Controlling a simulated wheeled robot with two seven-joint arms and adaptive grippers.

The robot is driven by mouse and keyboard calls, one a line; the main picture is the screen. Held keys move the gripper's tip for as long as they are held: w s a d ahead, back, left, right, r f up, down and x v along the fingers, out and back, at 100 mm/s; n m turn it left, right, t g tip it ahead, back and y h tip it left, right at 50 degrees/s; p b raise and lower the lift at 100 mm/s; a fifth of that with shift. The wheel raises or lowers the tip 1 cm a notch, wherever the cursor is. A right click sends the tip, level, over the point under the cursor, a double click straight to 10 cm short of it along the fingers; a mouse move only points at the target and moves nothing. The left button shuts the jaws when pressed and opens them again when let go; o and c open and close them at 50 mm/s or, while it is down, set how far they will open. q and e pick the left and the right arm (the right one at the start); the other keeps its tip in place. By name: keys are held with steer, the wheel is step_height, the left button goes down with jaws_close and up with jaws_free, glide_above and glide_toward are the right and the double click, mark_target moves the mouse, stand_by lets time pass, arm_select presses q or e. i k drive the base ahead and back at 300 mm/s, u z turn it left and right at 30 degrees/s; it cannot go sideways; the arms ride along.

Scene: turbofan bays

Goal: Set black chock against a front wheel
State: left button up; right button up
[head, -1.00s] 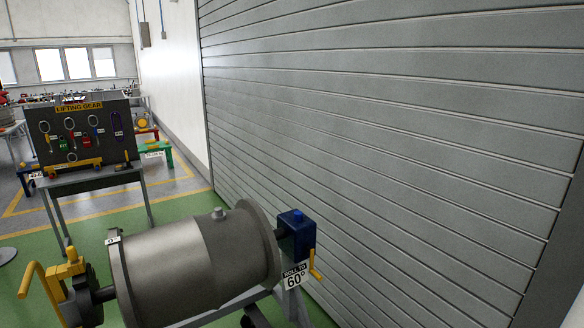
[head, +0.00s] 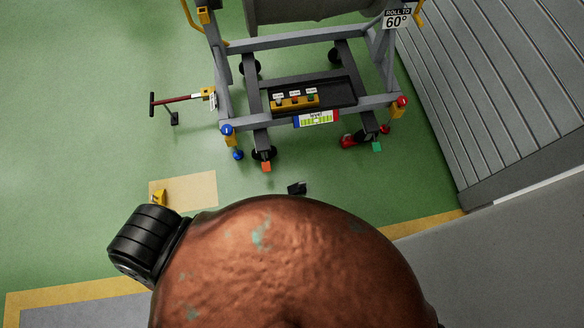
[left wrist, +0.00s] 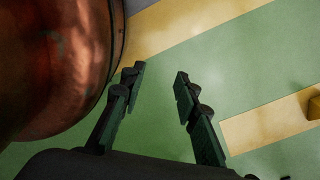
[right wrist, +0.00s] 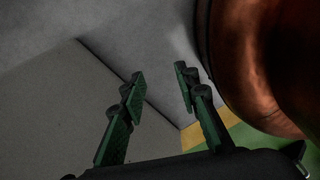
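A small black block, which looks like the black chock (head: 297,188), lies on the green floor in the head view, in front of the grey wheeled stand (head: 290,42). It is apart from the front left wheel (head: 266,152) and the front right wheel (head: 368,137). A red piece (head: 348,141) sits beside the front right wheel. My left gripper (left wrist: 158,77) is open and empty above the floor in the left wrist view. My right gripper (right wrist: 160,75) is open and empty in the right wrist view. Neither gripper shows in the head view.
A yellow block (head: 160,198) sits on a tan floor patch (head: 198,188). A red-handled tool (head: 180,100) stands left of the stand. A tray (head: 340,92) with several small items is on the stand. A grey shutter (head: 500,90) borders the right. Green floor at left is open.

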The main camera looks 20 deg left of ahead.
mark_target(298, 188)
steer(key=k, duration=0.8)
steer(key=u, duration=0.8)
steer(key=i, duration=1.5)
steer(key=z, duration=0.85)
